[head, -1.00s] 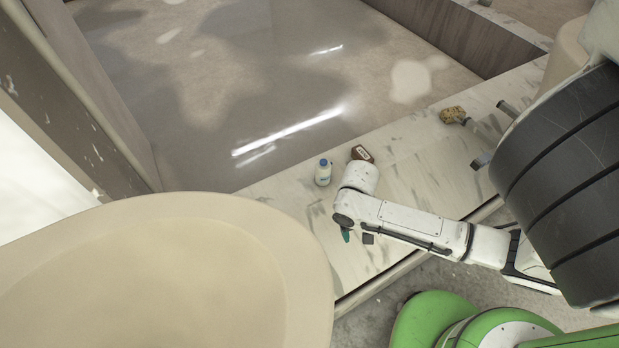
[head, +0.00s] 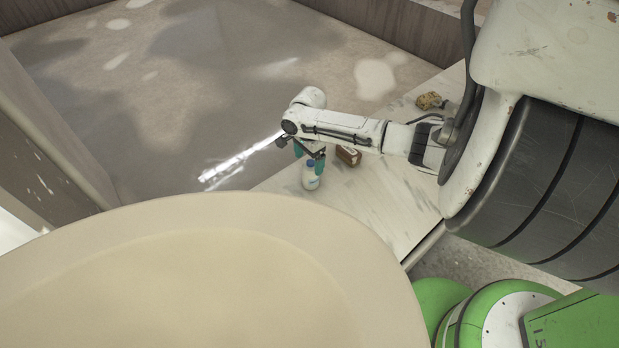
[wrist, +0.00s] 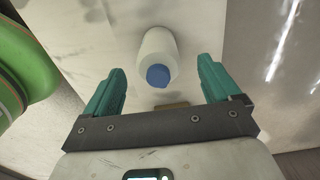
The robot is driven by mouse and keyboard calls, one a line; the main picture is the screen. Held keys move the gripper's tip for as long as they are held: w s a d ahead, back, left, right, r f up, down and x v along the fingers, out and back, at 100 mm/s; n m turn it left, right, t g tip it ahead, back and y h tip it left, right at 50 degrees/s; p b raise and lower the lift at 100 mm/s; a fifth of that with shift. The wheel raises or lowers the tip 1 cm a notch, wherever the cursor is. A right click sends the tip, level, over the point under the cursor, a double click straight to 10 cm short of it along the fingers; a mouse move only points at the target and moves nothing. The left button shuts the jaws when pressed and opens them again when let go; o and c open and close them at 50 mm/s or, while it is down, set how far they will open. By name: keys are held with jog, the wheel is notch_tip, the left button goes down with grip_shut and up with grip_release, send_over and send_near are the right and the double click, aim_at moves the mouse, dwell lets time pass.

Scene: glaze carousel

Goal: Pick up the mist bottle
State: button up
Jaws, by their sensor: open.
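The mist bottle (head: 311,177) is small and white with a blue cap. It stands on the pale marbled ledge in the head view. In the wrist view the bottle (wrist: 158,55) lies ahead of and between the two teal fingers, its blue cap toward my gripper. My gripper (head: 309,158) is open, with its teal fingers pointing down at the bottle's top. In the wrist view my gripper (wrist: 160,88) has clear space between each finger and the bottle. I cannot tell how far above the cap the fingertips are.
A brown box with a pale label (head: 348,155) stands just right of the bottle. A yellowish-brown sponge-like object (head: 428,100) lies further right on the marbled ledge (head: 385,190). A large beige rounded rim (head: 150,225) fills the foreground.

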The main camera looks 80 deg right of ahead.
aim_at(311, 171)
jog(key=shift+s+d+f+b, duration=0.15)
jog(key=shift+f+b, duration=0.45)
jog(key=shift+f, duration=1)
jog(key=shift+s+a+f+b, duration=0.1)
jog(key=shift+f+b, duration=0.5)
jog(key=shift+f, duration=0.95)
jog(key=c, duration=1.2)
